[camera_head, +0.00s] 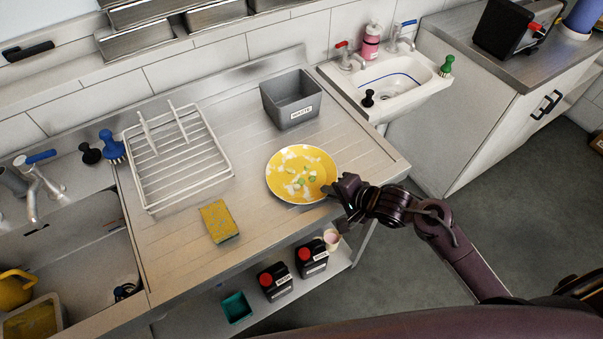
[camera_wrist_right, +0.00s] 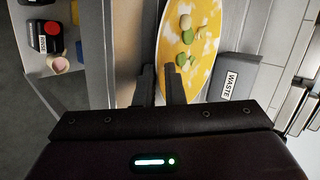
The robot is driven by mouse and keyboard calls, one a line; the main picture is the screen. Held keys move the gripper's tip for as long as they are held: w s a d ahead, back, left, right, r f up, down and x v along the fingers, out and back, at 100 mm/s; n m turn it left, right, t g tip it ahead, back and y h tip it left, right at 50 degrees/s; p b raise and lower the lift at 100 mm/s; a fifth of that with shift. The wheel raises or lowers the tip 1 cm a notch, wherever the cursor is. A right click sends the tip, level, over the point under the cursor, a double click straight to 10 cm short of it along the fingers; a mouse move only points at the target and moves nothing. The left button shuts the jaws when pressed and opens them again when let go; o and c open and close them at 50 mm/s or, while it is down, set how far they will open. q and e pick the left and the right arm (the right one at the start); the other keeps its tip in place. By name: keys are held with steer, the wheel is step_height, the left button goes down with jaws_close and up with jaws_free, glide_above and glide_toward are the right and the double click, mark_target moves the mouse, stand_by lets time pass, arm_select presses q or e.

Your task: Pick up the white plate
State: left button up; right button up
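The plate (camera_head: 301,174) lies on the steel counter, yellow with white patches, so it does not look plainly white. Several green and pale food bits (camera_head: 296,180) lie on it. My right gripper (camera_head: 337,190) is at the plate's right edge. In the right wrist view, the two fingers (camera_wrist_right: 160,86) are apart, with the near rim of the plate (camera_wrist_right: 200,50) showing between and just beyond them. One finger overlaps the plate's face. I cannot tell whether either finger touches the rim. My left gripper is not in view.
A grey waste bin (camera_head: 291,98) stands behind the plate. A white dish rack (camera_head: 178,158) and a yellow sponge (camera_head: 218,221) are to its left. The counter's right edge (camera_head: 388,152) is close. Black bottles (camera_head: 311,257) stand on the shelf below.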

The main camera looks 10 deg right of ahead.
jaws_close()
steer(key=shift+r, duration=0.1)
steer(key=shift+w+r, duration=0.1)
steer(key=shift+r, duration=0.45)
step_height(320, 180, up, 19)
steer(key=p, duration=0.3)
steer(key=shift+p, duration=0.35)
steer(key=shift+f, duration=0.1)
